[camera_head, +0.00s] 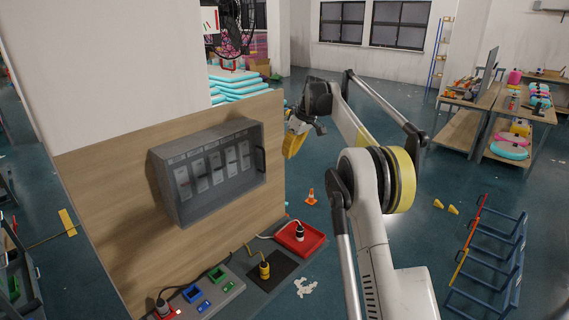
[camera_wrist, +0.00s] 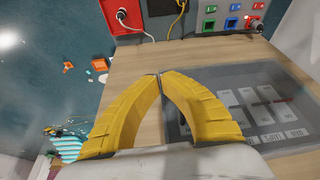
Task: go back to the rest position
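My gripper (camera_wrist: 160,76) has two curved yellow fingers whose tips meet, with nothing visible between them. In the head view my gripper (camera_head: 293,145) hangs at the end of my raised, bent arm, just right of the wooden board's edge, partly hidden by the wrist. The grey breaker box (camera_head: 208,168) is mounted on the wooden board (camera_head: 110,195), left of my gripper. Its clear cover appears closed over a row of switches. In the wrist view the breaker box (camera_wrist: 255,140) lies behind and right of the fingers; contact cannot be told.
Below the board, a ledge carries a red tray (camera_head: 312,240) with a plug, a yellow plug (camera_head: 264,270), and a grey socket panel (camera_head: 208,292). An orange cone (camera_head: 310,197) stands on the floor. A blue rack (camera_head: 490,255) and workbenches (camera_head: 470,115) are right.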

